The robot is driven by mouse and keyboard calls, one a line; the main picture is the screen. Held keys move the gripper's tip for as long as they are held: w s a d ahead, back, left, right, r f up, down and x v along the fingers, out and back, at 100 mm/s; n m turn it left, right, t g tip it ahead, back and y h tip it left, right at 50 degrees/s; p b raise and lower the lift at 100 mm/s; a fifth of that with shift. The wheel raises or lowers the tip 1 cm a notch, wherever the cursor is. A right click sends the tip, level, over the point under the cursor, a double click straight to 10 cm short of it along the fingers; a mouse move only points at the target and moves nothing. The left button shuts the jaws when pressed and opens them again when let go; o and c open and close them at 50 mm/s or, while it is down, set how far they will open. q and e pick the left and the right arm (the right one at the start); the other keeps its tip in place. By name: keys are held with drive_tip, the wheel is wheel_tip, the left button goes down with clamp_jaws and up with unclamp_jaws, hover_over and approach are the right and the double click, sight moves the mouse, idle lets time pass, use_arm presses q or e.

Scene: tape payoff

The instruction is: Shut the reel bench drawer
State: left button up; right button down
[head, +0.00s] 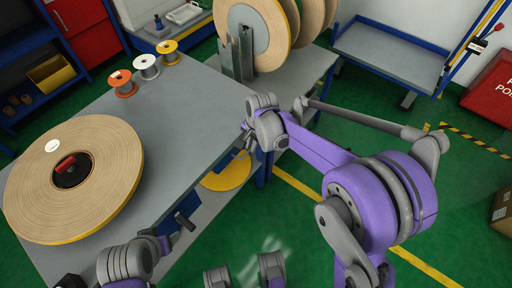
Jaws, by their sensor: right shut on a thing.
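The reel bench (165,120) is a grey-topped table on blue legs, with a large tan tape reel (115,160) lying on its left part. My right gripper (246,142) is at the bench's right edge. It is shut, seemingly on the drawer handle, but my wrist hides the handle. The drawer itself cannot be made out, so how far it stands out is not clear. My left gripper (186,222) is low in the picture, near the bench's front right edge. Its fingers are small and dark, and I cannot tell whether they are open.
Three small spools (147,67) stand at the bench's back. Upright reels (258,35) stand on a grey table beyond. A yellow disc (227,174) lies on a lower shelf. A blue-framed cart (390,52) and a red box (490,88) are at the back right.

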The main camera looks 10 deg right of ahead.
drive_tip(key=c, duration=0.9)
unclamp_jaws()
drive_tip(key=shift+w+a, duration=0.2)
drive_tip(key=shift+w, duration=0.05)
drive_tip(key=shift+s, duration=0.1)
use_arm(q)
wheel_tip(320, 180, up, 3)
drive_tip(key=shift+f+p, duration=0.2)
drive_tip(key=shift+p, duration=0.95)
use_arm(e)
drive_tip(key=r, duration=0.3)
drive_tip(key=s+d+r, duration=0.1)
drive_tip(key=r, duration=0.6)
drive_tip(key=shift+s+d+r, duration=0.15)
drive_tip(key=shift+s+r, duration=0.1)
drive_tip(key=shift+r, duration=0.1)
